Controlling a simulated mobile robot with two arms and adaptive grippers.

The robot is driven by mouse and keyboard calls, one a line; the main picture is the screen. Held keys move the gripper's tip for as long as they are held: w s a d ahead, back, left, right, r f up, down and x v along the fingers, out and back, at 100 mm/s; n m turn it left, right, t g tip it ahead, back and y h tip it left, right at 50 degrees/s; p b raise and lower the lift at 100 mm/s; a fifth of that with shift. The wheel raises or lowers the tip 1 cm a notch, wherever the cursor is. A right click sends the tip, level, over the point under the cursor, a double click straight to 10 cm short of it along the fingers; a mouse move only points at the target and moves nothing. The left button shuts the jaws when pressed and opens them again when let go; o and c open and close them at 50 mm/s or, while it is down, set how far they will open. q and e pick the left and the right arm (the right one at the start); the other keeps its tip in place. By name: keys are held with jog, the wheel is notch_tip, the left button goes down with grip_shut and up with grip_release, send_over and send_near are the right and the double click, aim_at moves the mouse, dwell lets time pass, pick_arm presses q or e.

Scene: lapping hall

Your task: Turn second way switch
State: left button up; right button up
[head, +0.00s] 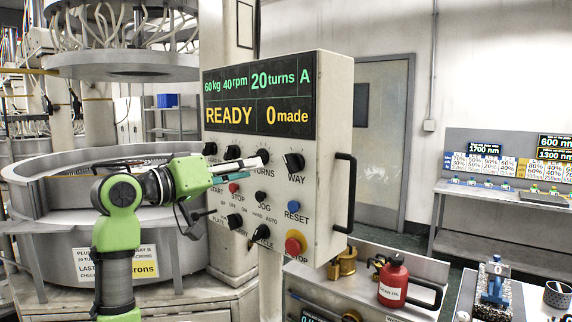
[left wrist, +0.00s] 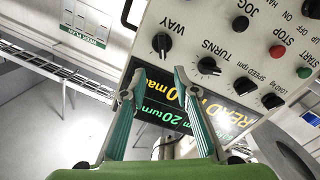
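The WAY switch (head: 293,162) is a black knob at the upper right of the control box's (head: 320,120) knob rows. It also shows in the left wrist view (left wrist: 162,42), just beyond my fingertips. The box display (head: 258,97) reads 60 kg, 40 rpm, 20 turns, A, READY, 0 made. My left gripper (head: 252,168) is in front of the panel, left of the WAY switch. In the left wrist view its two fingers (left wrist: 158,76) are apart with nothing between them, and the knob stands ahead of the gap, apart from them. My right gripper is not in view.
The TURNS knob (head: 262,157) is beside the WAY switch. Below are a blue RESET button (head: 293,206) and a red stop button (head: 295,243). A black handle (head: 344,192) sticks out at the box's right. A red oil can (head: 393,281) stands on the bench below.

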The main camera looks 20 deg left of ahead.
aim_at(287, 163)
pick_arm(q)
jog(key=p+x, duration=0.4)
jog(key=x, duration=0.8)
jog(key=shift+w+f, duration=0.1)
jog(key=shift+w, duration=0.25)
jog(key=shift+w+d+f, duration=0.1)
jog(key=shift+w+d, duration=0.05)
jog(key=shift+w, duration=0.2)
jog(key=shift+c, duration=0.4)
jog(key=c, duration=0.6)
grip_shut()
